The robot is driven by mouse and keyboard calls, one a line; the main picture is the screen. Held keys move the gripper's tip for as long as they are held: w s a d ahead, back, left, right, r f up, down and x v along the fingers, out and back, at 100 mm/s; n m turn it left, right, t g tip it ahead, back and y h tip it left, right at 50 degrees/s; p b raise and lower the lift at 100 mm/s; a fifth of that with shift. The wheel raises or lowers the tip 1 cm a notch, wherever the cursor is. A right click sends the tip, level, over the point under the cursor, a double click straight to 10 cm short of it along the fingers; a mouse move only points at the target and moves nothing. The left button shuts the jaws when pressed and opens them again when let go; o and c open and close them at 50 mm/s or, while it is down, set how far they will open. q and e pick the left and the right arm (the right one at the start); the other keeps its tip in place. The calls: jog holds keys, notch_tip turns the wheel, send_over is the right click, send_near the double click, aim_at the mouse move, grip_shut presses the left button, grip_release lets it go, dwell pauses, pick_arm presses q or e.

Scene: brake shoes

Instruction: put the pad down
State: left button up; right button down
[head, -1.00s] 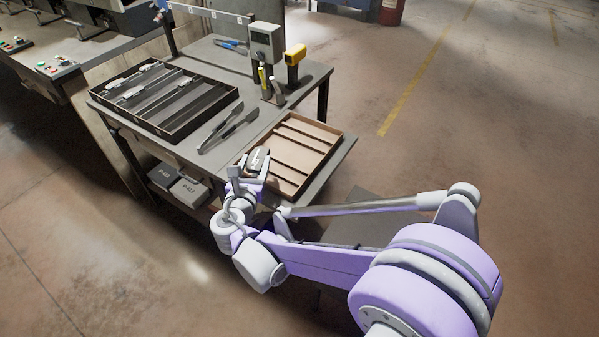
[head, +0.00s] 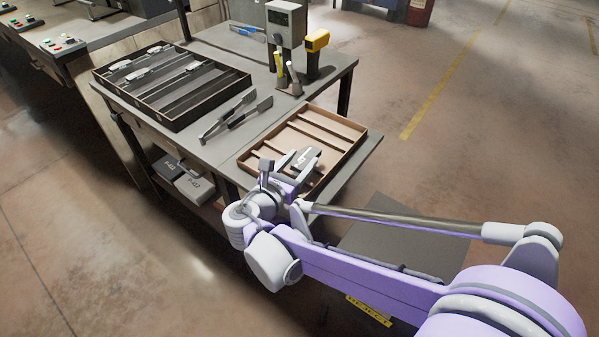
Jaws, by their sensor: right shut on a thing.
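My right gripper (head: 289,164) is shut on a dark grey brake pad (head: 308,158) with a pale mark on top. The pad is over the near part of the brown slotted tray (head: 352,150), at the front right of the workbench. I cannot tell whether the pad touches the tray or hangs just above it. My left gripper is not in view.
A dark slotted tray (head: 240,84) with several metal parts stands at the back left of the bench. Tongs (head: 236,117) lie between the trays. A grey box device (head: 285,22) and a yellow tool (head: 316,42) stand behind. Boxes (head: 193,186) sit on the lower shelf.

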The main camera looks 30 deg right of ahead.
jog(key=shift+f+b, duration=0.5)
jog(key=shift+f, duration=1.15)
jog(key=shift+f, duration=0.15)
jog(key=shift+c, duration=0.9)
grip_release()
jog(key=shift+r, duration=0.25)
jog(key=p+v, duration=0.1)
jog(key=v, duration=1.1)
jog(key=shift+p, duration=0.35)
jog(key=shift+f, duration=0.1)
